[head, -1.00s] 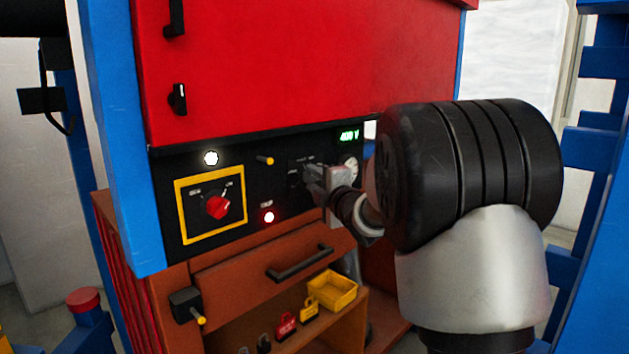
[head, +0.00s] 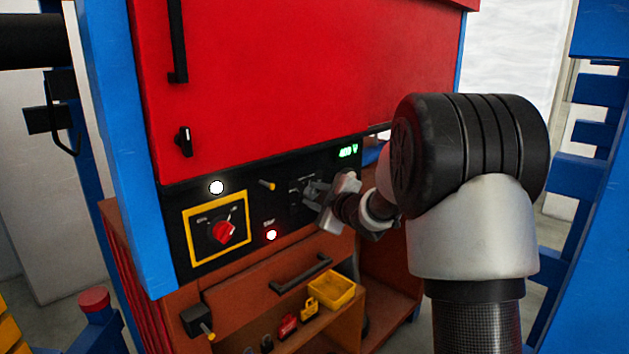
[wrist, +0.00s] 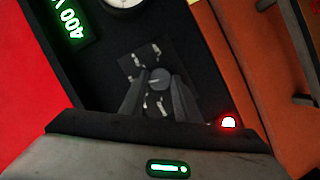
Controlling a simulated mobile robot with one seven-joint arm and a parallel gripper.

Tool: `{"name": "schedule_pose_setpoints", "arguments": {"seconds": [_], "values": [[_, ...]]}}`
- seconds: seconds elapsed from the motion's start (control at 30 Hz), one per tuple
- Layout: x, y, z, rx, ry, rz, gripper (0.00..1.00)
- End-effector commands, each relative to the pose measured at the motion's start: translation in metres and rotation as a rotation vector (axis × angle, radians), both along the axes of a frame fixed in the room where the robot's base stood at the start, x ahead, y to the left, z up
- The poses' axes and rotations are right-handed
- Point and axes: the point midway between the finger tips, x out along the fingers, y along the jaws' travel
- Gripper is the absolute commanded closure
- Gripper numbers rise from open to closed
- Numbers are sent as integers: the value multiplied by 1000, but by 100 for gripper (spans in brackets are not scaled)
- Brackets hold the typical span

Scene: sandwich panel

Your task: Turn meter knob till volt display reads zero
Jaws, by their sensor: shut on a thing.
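The meter knob (wrist: 160,77) is a small round grey knob on a dark plate with white marks around it. My gripper (wrist: 157,88) is shut on the knob, with one finger on each side of it. In the head view my gripper (head: 308,191) reaches the black panel from the right and mostly hides the knob. The volt display (wrist: 70,18) shows green digits reading 400 V and appears sideways in the wrist view. It also shows in the head view (head: 348,152), at the panel's upper right.
A red rotary switch (head: 224,232) in a yellow frame sits at the panel's left. A white lamp (head: 216,187) and a red lamp (head: 271,235) are lit. A drawer handle (head: 300,266) and a shelf with a yellow bin (head: 331,290) are below. A round gauge (wrist: 124,3) is near the display.

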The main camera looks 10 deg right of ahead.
Motion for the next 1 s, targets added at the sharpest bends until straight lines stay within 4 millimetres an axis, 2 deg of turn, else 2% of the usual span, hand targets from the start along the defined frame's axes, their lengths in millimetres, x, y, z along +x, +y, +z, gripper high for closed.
{"name": "schedule_pose_setpoints", "arguments": {"seconds": [0.03, 0.33, 0.87, 0.9, 1.0], "values": [[0, -1, 7, 22, 18, -1, 94], [1, -1, 4, 115, 82, -1, 94], [1, -1, 1, 134, 95, 0, 94], [1, -1, 1, 134, 95, 0, 66], [1, -1, 1, 133, 95, 0, 53]]}}
